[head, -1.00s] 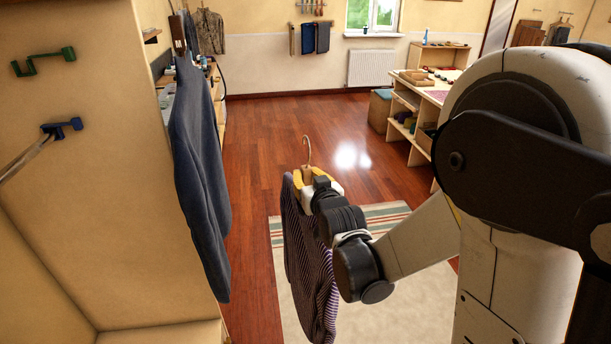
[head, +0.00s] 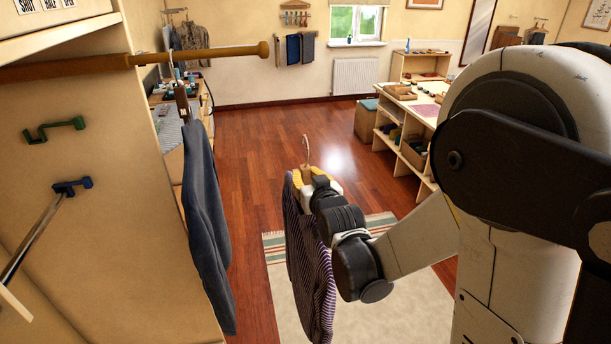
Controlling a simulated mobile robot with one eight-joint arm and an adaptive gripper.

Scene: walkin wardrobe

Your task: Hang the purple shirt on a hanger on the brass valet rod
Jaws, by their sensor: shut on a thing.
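The purple striped shirt (head: 312,270) hangs from a hanger whose bare hook (head: 306,150) points up. My gripper (head: 310,188) is shut on the hanger just below the hook, at the shirt's neck; the fingers partly hide the hanger. The shirt hangs free in the middle of the picture. A golden-brown rod (head: 215,55) with a round knob end sticks out from the left at the top; it looks like the valet rod. The hook and shirt are apart from it, lower and to the right.
A dark blue-grey garment (head: 205,220) hangs on a hanger from the rod, leaving a bare stretch towards the knob. A green hook (head: 52,130) and a blue hook (head: 72,187) are on the left panel. The floor (head: 275,130) beyond is clear.

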